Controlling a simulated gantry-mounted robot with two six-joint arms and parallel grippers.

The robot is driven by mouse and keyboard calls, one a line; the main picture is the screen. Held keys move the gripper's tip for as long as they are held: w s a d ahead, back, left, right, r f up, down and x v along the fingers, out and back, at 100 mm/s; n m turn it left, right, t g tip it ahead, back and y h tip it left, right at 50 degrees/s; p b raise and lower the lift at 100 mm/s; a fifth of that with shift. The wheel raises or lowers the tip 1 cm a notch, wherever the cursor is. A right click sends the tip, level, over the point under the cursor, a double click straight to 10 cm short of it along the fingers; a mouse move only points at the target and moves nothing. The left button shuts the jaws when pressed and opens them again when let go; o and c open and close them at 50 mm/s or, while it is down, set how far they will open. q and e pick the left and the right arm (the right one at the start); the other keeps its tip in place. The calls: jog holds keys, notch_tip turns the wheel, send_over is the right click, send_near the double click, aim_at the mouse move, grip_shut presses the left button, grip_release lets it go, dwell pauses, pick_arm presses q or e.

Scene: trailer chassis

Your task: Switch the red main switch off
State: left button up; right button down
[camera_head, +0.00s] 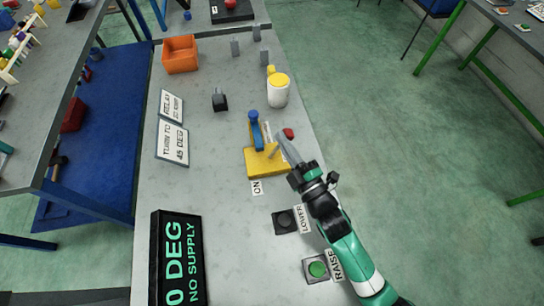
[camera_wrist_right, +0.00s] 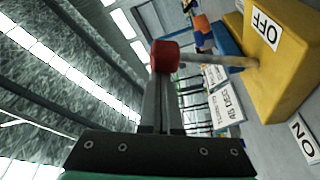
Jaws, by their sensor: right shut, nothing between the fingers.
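The main switch is a yellow box (camera_head: 262,165) with a thin tan rod ending in a red knob (camera_head: 288,133). In the head view the knob stands up and right of the box. The right wrist view shows the yellow box (camera_wrist_right: 285,65) with an OFF label (camera_wrist_right: 267,29) and an ON label (camera_wrist_right: 304,139), and the rod running left to the red knob (camera_wrist_right: 165,57). My right gripper (camera_head: 281,138) is shut and empty, its tips right by the knob. Whether they touch it I cannot tell. My left gripper is not in view.
A blue-handled part (camera_head: 255,130) stands beside the yellow box. A white cylinder with a yellow top (camera_head: 278,94) and an orange bin (camera_head: 180,55) stand farther back. Black LOWER (camera_head: 285,221) and green RAISE (camera_head: 317,269) buttons sit nearer. The display (camera_head: 178,262) reads 0 DEG, NO SUPPLY.

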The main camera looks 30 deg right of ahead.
jog(key=shift+d+f, duration=0.15)
jog(key=shift+f, duration=0.1)
jog(key=s+f+b, duration=0.1)
jog(key=s+b, duration=0.2)
jog(key=s, duration=0.8)
jog(key=shift+s+a+f, duration=0.15)
jog(key=shift+s+a, duration=0.1)
jog(key=shift+a, duration=0.15)
